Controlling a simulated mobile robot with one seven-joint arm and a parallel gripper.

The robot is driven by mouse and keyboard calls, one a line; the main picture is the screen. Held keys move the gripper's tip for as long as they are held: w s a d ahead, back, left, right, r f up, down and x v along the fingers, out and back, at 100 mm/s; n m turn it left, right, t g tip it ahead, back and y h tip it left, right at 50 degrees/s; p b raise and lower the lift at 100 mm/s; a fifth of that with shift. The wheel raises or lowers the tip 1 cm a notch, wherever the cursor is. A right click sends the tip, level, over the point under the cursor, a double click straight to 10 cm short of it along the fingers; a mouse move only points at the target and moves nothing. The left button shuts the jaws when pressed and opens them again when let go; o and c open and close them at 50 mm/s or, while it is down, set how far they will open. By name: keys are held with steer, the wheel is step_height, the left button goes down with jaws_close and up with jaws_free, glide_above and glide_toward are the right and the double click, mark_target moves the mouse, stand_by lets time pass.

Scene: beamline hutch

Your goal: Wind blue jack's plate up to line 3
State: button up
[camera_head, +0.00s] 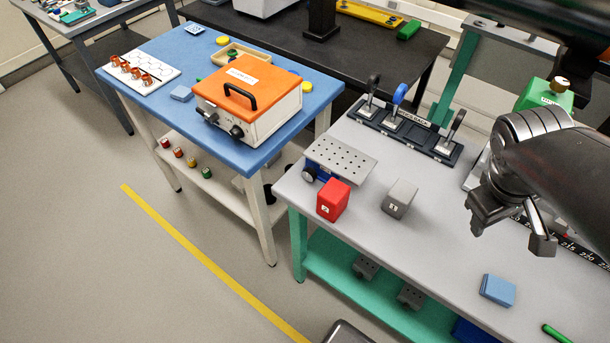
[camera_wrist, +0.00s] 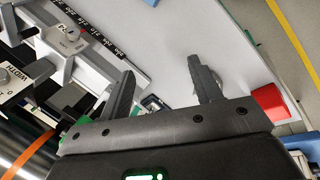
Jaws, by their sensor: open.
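The blue jack (camera_head: 323,173) stands on the grey bench, near its left end, in the head view. Its grey plate (camera_head: 340,160) has rows of holes and hides most of the blue body. A dark round knob (camera_head: 308,174) shows at its left side. I cannot make out any numbered lines on the jack. My gripper (camera_head: 512,228) is open and empty over the right part of the bench, well to the right of the jack. In the wrist view, my gripper (camera_wrist: 160,72) has its fingers spread with nothing between them.
A red block (camera_head: 333,200) and a grey block (camera_head: 400,198) stand close in front of the jack. Three levers (camera_head: 397,100) stand behind it. A green-topped device (camera_head: 545,95) and a black scale (camera_head: 590,256) are near my arm. The middle of the bench is clear.

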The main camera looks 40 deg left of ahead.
mark_target(307, 175)
steer(key=a+f+n+t+h, duration=0.1)
steer(key=a+f+n+t, duration=0.1)
steer(key=a+n, duration=0.5)
steer(key=a+f+n+t+h, duration=0.1)
steer(key=a+f+n+t, duration=0.2)
steer(key=a, duration=0.9)
steer(key=a+f+n+t+h, duration=0.1)
steer(key=a+f+n+t, duration=0.1)
steer(key=a+f+n, duration=0.4)
steer(key=shift+s+a+f+n+t, duration=0.15)
steer(key=shift+s+a+n, duration=0.05)
steer(key=shift+a+n, duration=1)
steer(key=shift+s+a+f+n+t, duration=0.1)
steer(key=shift+s+a+n+t, duration=0.05)
steer(key=shift+a+n, duration=1)
steer(key=s+a+f+n+t+y, duration=0.2)
steer(key=s+a+f+n, duration=0.15)
steer(key=a, duration=0.25)
steer(key=s+a+f+n+t+y, duration=0.1)
steer(key=s+a+f+n+y, duration=0.15)
steer(key=s+a, duration=0.3)
steer(key=shift+n+h, duration=0.25)
steer(key=shift+n, duration=0.2)
steer(key=x, duration=1.1)
steer(key=shift+w+a+f, duration=0.1)
steer(key=shift+a+f, duration=0.05)
steer(key=shift+a, duration=0.05)
steer(key=c, duration=1)
